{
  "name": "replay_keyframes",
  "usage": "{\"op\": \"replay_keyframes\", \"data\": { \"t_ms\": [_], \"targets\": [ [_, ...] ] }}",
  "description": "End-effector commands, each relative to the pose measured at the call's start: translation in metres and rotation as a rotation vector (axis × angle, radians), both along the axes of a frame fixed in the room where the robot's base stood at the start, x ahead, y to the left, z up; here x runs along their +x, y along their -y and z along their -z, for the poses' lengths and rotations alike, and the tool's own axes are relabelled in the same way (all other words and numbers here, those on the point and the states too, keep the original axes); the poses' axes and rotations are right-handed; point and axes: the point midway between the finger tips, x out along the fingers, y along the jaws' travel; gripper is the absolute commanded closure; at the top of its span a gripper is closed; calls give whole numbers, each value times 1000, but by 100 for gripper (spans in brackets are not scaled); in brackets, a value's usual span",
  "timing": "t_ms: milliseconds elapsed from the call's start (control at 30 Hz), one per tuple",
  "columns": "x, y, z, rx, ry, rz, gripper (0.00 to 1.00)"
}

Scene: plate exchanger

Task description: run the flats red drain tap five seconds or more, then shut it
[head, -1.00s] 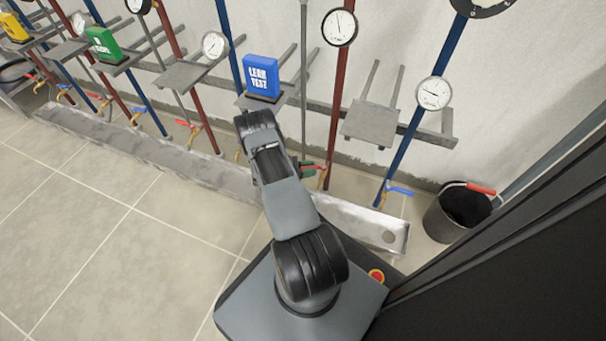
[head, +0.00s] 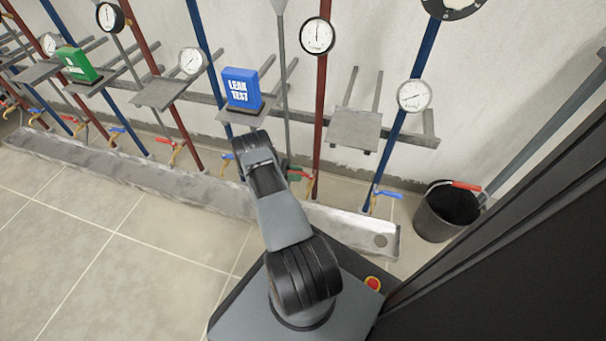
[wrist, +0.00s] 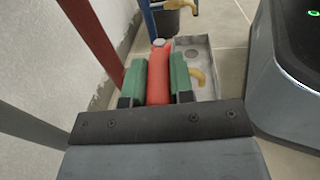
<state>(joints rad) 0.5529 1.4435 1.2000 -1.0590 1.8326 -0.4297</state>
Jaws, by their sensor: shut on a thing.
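My gripper (wrist: 158,84) is shut on a red tap lever (wrist: 160,62), with one green finger pad on each side of it in the wrist view. In the head view my gripper (head: 293,175) is partly hidden behind my arm, at the foot of a red pipe (head: 319,110). The brass tap body (head: 309,188) shows just to its right. A brass spout (wrist: 195,76) shows beside the right finger in the wrist view, above the trough. I cannot make out any running water. No label reading flats is legible.
A metal drain trough (head: 345,220) runs along the floor under the taps. A blue-levered tap (head: 386,194) and a black bucket (head: 446,212) stand to the right. A blue LEAK TEST block (head: 242,89) sits on a shelf. A dark panel (head: 510,245) stands close on the right.

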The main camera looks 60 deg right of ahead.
Motion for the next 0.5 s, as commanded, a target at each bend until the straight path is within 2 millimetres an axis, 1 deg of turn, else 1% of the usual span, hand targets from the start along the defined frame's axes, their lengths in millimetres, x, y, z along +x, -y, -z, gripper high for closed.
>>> {"op": "replay_keyframes", "data": {
  "t_ms": [100,400,433,500],
  "targets": [
    [4,-2,0,0,3,-5,100],
    [5,-3,0,1,4,-6,100],
    [5,-3,0,1,4,-6,75],
    [4,-3,0,1,4,-5,68]
  ]
}}
